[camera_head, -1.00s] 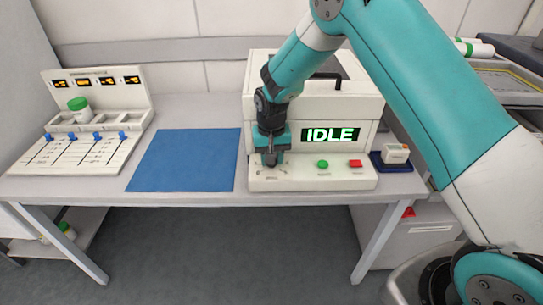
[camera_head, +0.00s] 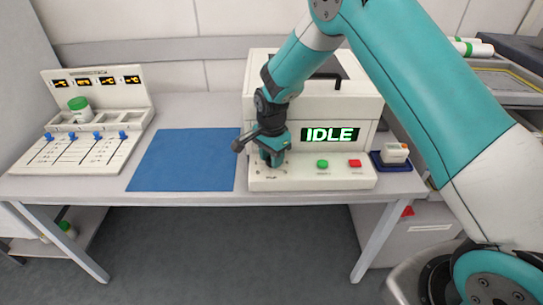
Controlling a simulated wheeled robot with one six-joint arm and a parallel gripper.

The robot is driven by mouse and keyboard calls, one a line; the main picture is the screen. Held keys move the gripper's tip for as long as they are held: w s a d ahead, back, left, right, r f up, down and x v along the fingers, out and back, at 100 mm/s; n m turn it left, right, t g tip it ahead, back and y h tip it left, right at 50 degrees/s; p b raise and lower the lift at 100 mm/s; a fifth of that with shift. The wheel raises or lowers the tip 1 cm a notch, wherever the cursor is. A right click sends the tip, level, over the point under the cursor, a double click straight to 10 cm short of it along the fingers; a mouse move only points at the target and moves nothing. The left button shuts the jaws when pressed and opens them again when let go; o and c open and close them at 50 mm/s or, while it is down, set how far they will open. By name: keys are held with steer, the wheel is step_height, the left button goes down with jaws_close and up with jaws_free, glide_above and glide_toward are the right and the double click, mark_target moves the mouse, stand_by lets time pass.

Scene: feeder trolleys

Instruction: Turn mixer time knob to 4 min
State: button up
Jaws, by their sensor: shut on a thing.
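The mixer (camera_head: 318,110) is a white box on the table with a display (camera_head: 330,135) that reads IDLE. Its front ledge (camera_head: 305,183) carries a green button (camera_head: 322,163) and a red button (camera_head: 355,163). My gripper (camera_head: 271,164) points down at the left part of this ledge, where dial marks show around it. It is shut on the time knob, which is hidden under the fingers. The knob's pointer and its setting cannot be read.
A blue mat (camera_head: 185,160) lies left of the mixer and is clear. A panel with blue sliders (camera_head: 80,150) and a green-capped jar (camera_head: 79,108) stands further left. A small white device (camera_head: 395,153) sits on a dark pad at the right.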

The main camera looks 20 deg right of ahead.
steer(key=m, duration=0.5)
steer(key=shift+m, duration=0.3)
steer(key=m, duration=0.5)
steer(key=shift+m, duration=0.4)
steer(key=shift+r, duration=0.1)
steer(key=o, duration=0.9)
step_height(320, 180, up, 17)
steer(key=shift+r+b, duration=0.2)
steer(key=shift+b, duration=0.25)
